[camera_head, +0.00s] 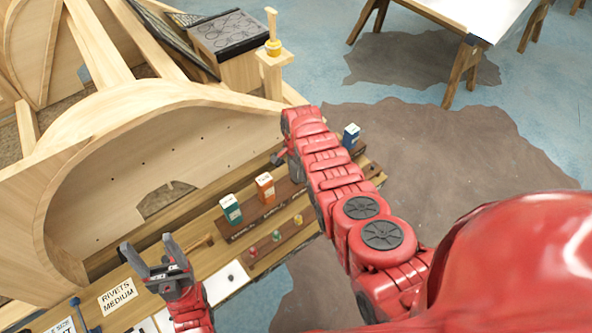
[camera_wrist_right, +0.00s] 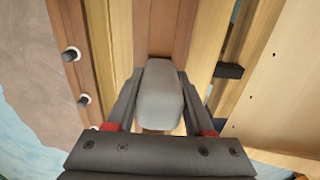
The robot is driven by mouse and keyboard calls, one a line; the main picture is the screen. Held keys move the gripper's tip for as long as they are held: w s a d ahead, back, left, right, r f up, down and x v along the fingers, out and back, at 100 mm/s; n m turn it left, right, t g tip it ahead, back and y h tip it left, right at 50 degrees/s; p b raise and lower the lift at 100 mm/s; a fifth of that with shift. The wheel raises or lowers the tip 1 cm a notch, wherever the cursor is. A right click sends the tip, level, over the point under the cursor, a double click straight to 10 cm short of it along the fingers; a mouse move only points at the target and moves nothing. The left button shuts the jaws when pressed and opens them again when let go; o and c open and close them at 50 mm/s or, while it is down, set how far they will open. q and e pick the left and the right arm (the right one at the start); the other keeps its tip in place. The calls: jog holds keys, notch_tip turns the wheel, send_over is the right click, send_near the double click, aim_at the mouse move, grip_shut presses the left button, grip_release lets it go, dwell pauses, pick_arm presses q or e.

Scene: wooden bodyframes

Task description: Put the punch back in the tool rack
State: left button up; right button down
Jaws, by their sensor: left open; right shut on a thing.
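My right gripper (camera_wrist_right: 160,110) is shut on a light grey, rounded block-like thing (camera_wrist_right: 160,95), seen in the right wrist view. I cannot tell for sure whether this is the punch. Below it runs a reddish-brown wooden strip (camera_wrist_right: 162,28). In the head view my right arm hides most of that gripper and its load, over the far part of the bench. A brown rack strip (camera_head: 275,242) with several small coloured-topped pieces lies on the bench; I cannot tell whether it is the tool rack. My left gripper (camera_head: 147,247) is open and empty above the bench's near left part.
A green box (camera_head: 231,209), an orange box (camera_head: 265,187) and a blue box (camera_head: 351,136) stand along the bench. A large curved wooden frame (camera_head: 130,130) rises behind the bench. A "RIVETS MEDIUM" label (camera_head: 118,295) is at the lower left.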

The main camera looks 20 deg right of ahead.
jog(key=shift+f+b, duration=0.25)
jog(key=shift+b, duration=0.05)
jog(key=shift+c, duration=1.4)
grip_release()
